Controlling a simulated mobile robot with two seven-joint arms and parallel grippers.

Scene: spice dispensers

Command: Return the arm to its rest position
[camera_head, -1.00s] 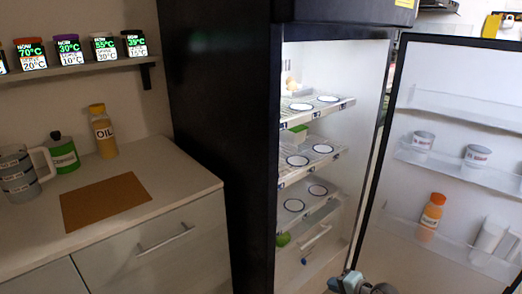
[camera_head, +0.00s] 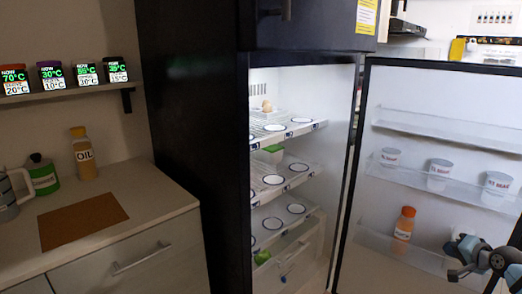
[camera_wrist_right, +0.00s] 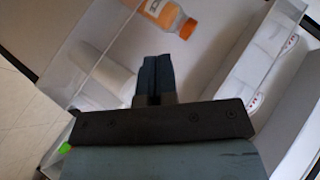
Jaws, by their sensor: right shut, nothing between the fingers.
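My right gripper (camera_head: 462,262) is at the lower right of the head view, in front of the lower part of the open fridge door. In the right wrist view its two fingers (camera_wrist_right: 154,72) are together with nothing between them. An orange-capped bottle (camera_head: 404,226) stands in the lower door shelf, left of the gripper; it also shows beyond the fingers in the right wrist view (camera_wrist_right: 168,14). The gripper is apart from the bottle. My left gripper is in neither view.
The black fridge (camera_head: 195,130) stands open, with white round plates or markers on its shelves. The fridge door (camera_head: 420,90) holds several cups on its middle shelf. A counter (camera_head: 150,215) at left carries an oil bottle (camera_head: 82,155), a green container (camera_head: 42,178) and a brown mat (camera_head: 85,220).

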